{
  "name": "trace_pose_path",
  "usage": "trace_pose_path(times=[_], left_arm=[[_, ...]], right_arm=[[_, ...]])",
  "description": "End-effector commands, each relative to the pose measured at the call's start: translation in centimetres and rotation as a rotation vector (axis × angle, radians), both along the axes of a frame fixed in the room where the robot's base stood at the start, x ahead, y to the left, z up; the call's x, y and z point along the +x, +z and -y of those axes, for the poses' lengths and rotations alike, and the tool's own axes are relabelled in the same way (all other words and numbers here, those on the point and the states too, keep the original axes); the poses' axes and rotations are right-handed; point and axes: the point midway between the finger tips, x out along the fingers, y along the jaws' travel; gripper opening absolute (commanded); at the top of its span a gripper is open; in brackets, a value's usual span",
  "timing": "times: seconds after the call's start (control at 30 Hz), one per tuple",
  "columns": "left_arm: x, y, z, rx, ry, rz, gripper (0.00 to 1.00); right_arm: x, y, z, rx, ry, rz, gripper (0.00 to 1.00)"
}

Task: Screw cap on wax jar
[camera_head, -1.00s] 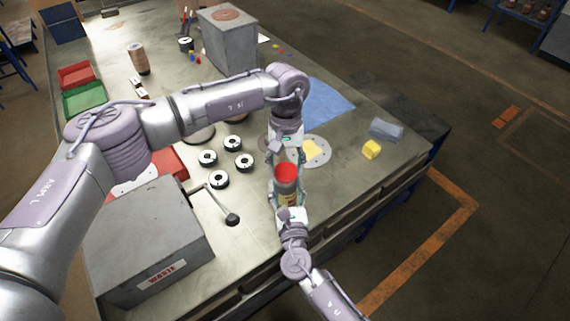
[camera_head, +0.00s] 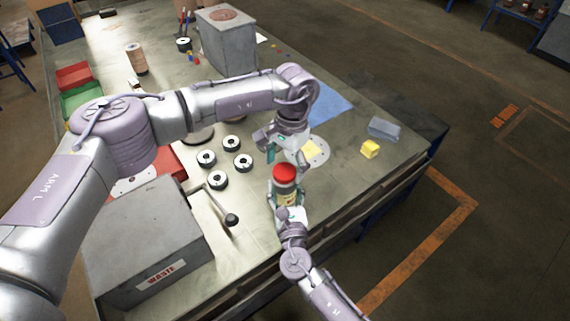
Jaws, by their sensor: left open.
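The wax jar (camera_head: 287,193) stands upright near the front edge of the bench, its body partly hidden by my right gripper. A red cap (camera_head: 285,174) sits on top of the jar and looks level; whether it is tight cannot be seen. My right gripper (camera_head: 286,196) comes from the front with its fingers on either side of the jar body and looks shut on it. My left gripper (camera_head: 277,152) is open and empty, just behind and above the cap, apart from it.
Several black-and-white discs (camera_head: 231,143) lie left of the jar. A grey waste box (camera_head: 150,240) and a lever with a black knob (camera_head: 232,219) stand at front left.

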Motion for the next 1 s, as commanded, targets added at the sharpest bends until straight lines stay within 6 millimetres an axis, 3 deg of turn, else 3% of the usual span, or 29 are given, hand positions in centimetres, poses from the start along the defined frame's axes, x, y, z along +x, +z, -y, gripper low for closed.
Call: trace_pose_path(times=[0.27,0.6,1.0], left_arm=[[0.0,0.6,0.0,-0.001,0.0,0.0,0.82],[0.0,4.4,0.0,0.0,0.001,0.0,0.82],[-0.1,4.5,0.0,0.004,0.055,0.005,0.77]], right_arm=[[0.0,0.1,0.0,0.0,0.0,0.001,0.0],[0.0,0.0,0.0,0.0,0.0,0.001,0.0],[0.0,0.1,0.0,0.0,0.0,0.001,0.0]])
